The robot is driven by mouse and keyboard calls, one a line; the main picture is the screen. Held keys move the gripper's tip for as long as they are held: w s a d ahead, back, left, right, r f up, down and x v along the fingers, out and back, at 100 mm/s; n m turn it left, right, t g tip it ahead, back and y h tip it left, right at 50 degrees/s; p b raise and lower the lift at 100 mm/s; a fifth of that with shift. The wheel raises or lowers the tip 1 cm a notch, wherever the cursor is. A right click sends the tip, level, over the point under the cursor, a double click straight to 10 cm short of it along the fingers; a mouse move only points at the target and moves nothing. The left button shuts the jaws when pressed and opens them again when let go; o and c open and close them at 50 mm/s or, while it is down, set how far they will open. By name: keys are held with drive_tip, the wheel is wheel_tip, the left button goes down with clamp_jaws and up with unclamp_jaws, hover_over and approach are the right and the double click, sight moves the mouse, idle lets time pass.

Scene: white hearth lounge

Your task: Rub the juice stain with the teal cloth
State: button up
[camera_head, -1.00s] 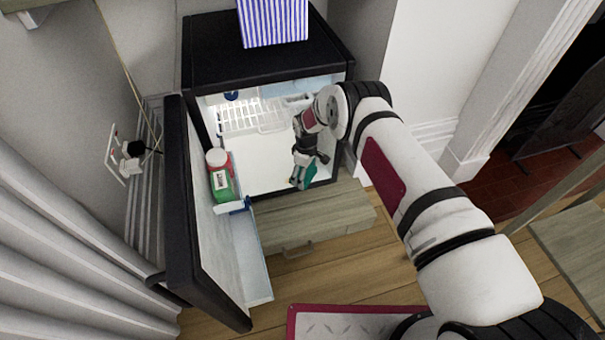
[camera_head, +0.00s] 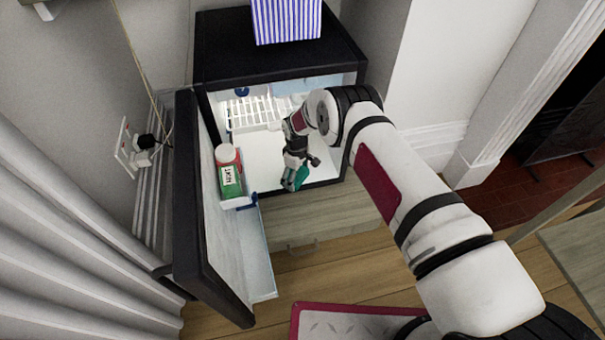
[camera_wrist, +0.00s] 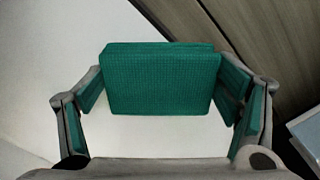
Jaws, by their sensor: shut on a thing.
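My gripper (camera_head: 295,168) is shut on the folded teal cloth (camera_head: 301,178), in the open mini fridge (camera_head: 232,160) close to its front edge. In the wrist view, the cloth (camera_wrist: 160,80) is a thick teal pad between the two fingers of my gripper (camera_wrist: 160,98). A pale surface lies under it. I cannot tell whether the cloth touches that surface. No juice stain shows in either view; it may be hidden by my arm or the cloth.
The fridge door (camera_head: 187,200) stands open at the left, with a green-labelled bottle (camera_head: 231,179) on its shelf. A white wire rack (camera_head: 250,112) sits at the back inside. A striped box (camera_head: 286,20) stands on top. A wooden drawer front (camera_head: 325,215) lies below.

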drive_tip(key=shift+s+a, duration=0.25)
drive_tip(key=shift+a, duration=0.4)
drive_tip(key=shift+r, duration=0.1)
drive_tip(key=shift+r+p, duration=1.85)
drive_tip(key=shift+r, duration=1.1)
